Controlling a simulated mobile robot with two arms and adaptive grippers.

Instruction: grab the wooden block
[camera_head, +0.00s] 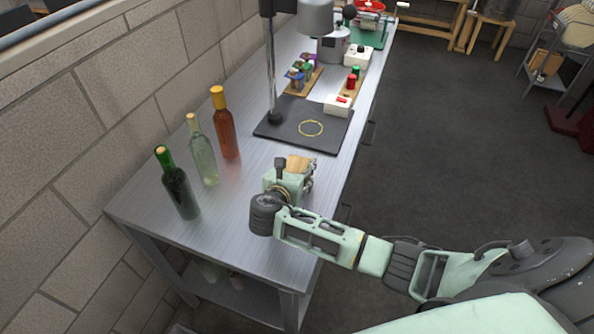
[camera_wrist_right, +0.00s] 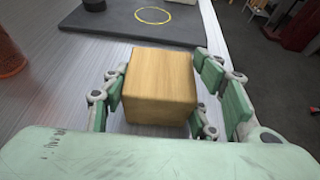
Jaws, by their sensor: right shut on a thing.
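The wooden block (camera_wrist_right: 160,85) is a light brown cube. In the right wrist view it sits between the green padded fingers of my right gripper (camera_wrist_right: 165,105), which is shut on it. In the head view the block (camera_head: 299,163) shows just beyond the gripper (camera_head: 295,175), partly hidden by it, over the metal table near its right edge. I cannot tell whether the block touches the table. My left gripper is not in either view.
Three bottles, green (camera_head: 178,185), clear (camera_head: 203,152) and amber (camera_head: 225,130), stand at the left near the wall. A black mat (camera_head: 335,137) with a yellow ring (camera_head: 311,128) and an upright post lies beyond the block. Racks and small boxes stand farther back.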

